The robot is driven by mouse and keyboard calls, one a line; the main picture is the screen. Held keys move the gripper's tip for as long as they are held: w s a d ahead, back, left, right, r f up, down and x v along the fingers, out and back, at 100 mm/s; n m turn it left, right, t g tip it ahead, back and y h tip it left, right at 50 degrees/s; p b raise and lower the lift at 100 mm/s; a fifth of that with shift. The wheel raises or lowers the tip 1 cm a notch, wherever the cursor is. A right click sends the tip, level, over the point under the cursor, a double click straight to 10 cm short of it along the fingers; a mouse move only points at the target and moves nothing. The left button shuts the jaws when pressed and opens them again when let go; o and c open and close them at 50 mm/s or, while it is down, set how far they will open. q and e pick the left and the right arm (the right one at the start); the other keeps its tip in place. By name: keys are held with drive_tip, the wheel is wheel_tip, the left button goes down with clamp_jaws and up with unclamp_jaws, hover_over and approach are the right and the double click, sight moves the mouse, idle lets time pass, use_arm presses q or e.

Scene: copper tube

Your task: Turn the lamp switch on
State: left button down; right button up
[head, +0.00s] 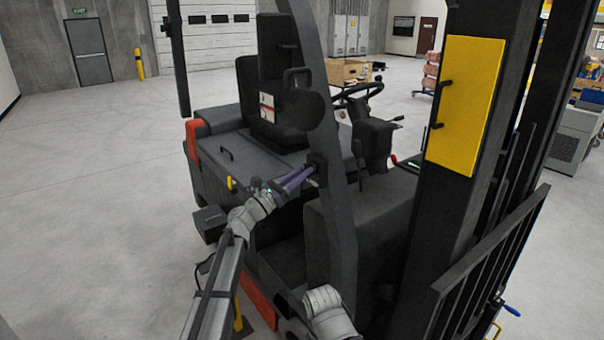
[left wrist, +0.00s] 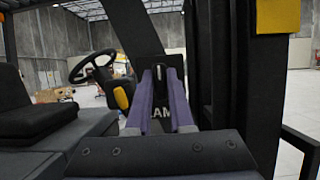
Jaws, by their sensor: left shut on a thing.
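A forklift with a dark slanted pillar (head: 335,190) stands in front of me. A small dark lamp switch (head: 317,163) sits on this pillar, and in the left wrist view the switch (left wrist: 160,72) shows between the purple fingertips. Part of a white label reading "AM" (left wrist: 160,113) shows on the pillar between the fingers. My left gripper (head: 308,173) reaches the pillar from the left, its fingers closed on the switch; it also shows in the left wrist view (left wrist: 160,78). The fingers hide part of the switch and label, and I cannot read the switch's position. My right gripper is out of view.
The forklift's seat (head: 283,130), steering wheel (head: 358,93) and dark body lie behind the pillar. The mast with a yellow panel (head: 465,105) and fork carriage (head: 490,255) stands at the right. Open concrete floor (head: 90,180) lies at the left.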

use_arm(q)
drive_tip(key=shift+m, duration=0.4)
drive_tip(key=shift+w+a+r+m+g+h+p, duration=0.2)
drive_tip(key=shift+m+g+p, duration=0.75)
drive_tip(key=shift+m, duration=1.6)
drive_tip(key=shift+s+d+f+m+g+h+p, duration=0.2)
drive_tip(key=shift+m+g+p, duration=0.3)
drive_tip(key=shift+m+g, duration=1.5)
drive_tip(key=shift+w+a+r+m+g+h+p, duration=0.25)
drive_tip(key=shift+m+g+p, duration=0.45)
drive_tip(key=shift+m, duration=2.35)
drive_tip(key=shift+s+d+f+m, duration=0.15)
drive_tip(key=shift+s+f+m, duration=0.05)
drive_tip(key=shift+m, duration=0.1)
drive_tip(key=c, duration=0.8)
unclamp_jaws()
drive_tip(key=b+v, duration=0.1)
drive_tip(key=v, duration=0.6)
drive_tip(key=shift+a, duration=0.4)
